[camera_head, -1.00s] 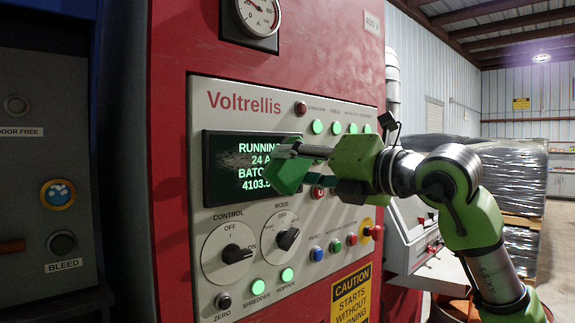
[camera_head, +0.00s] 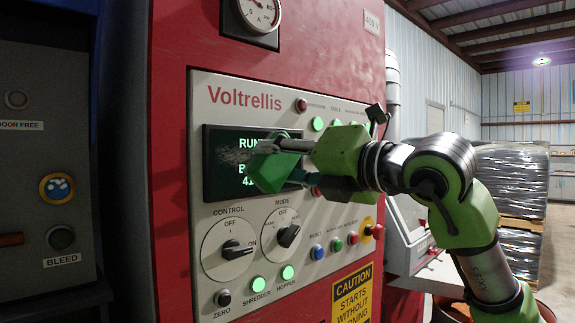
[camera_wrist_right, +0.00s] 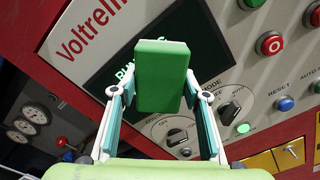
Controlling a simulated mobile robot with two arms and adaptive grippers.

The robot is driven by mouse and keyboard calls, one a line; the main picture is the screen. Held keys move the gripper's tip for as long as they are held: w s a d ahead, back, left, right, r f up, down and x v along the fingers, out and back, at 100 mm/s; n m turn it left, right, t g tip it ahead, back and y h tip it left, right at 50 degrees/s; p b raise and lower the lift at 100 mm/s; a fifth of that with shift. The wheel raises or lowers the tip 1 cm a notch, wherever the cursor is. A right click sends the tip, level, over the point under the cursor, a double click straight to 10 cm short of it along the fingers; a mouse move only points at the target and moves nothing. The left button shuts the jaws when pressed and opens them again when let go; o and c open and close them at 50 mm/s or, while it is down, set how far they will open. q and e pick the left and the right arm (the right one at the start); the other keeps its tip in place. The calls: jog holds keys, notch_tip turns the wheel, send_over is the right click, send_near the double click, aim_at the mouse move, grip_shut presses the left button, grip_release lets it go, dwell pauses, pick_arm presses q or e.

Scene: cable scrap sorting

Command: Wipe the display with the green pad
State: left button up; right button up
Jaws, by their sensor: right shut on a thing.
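The display (camera_head: 222,184) is a dark screen with green text on the grey Voltrellis panel. A greyish smudge shows on its left part in the head view. My right gripper (camera_head: 285,162) is shut on the green pad (camera_head: 270,172), which lies over the middle of the display and hides much of the text. In the right wrist view the pad (camera_wrist_right: 161,75) stands between the fingers in front of the display (camera_wrist_right: 122,70). I cannot tell whether the pad touches the screen. My left gripper is not in view.
Below the display are the control knob (camera_head: 236,250), the mode knob (camera_head: 288,236) and several push buttons. A red emergency button (camera_head: 376,231) sits at the panel's right. A gauge (camera_head: 259,12) is above. Wrapped pallets (camera_head: 510,180) stand at the back right.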

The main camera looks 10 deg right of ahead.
aim_at(264, 164)
jog(key=shift+s+a+b, duration=0.4)
jog(key=shift+s+a, duration=0.35)
jog(key=shift+a, duration=0.35)
jog(key=shift+s+a+f, duration=0.1)
jog(key=shift+s+a, duration=0.25)
jog(key=shift+a, duration=0.1)
jog(key=shift+s+a+b, duration=0.65)
jog(key=shift+a+b, duration=0.05)
jog(key=shift+a, duration=0.2)
jog(key=shift+s+a, duration=0.1)
jog(key=shift+a, duration=0.1)
jog(key=shift+s+a, duration=0.1)
jog(key=shift+s+a+b, duration=0.4)
jog(key=shift+s+a, duration=0.1)
jog(key=shift+a, duration=0.15)
jog(key=shift+s+a+b, duration=0.35)
jog(key=shift+s+a, duration=0.1)
jog(key=shift+a, duration=0.2)
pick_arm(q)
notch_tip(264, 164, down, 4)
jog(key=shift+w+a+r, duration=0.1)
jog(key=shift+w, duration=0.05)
pick_arm(e)
jog(key=shift+d, duration=0.1)
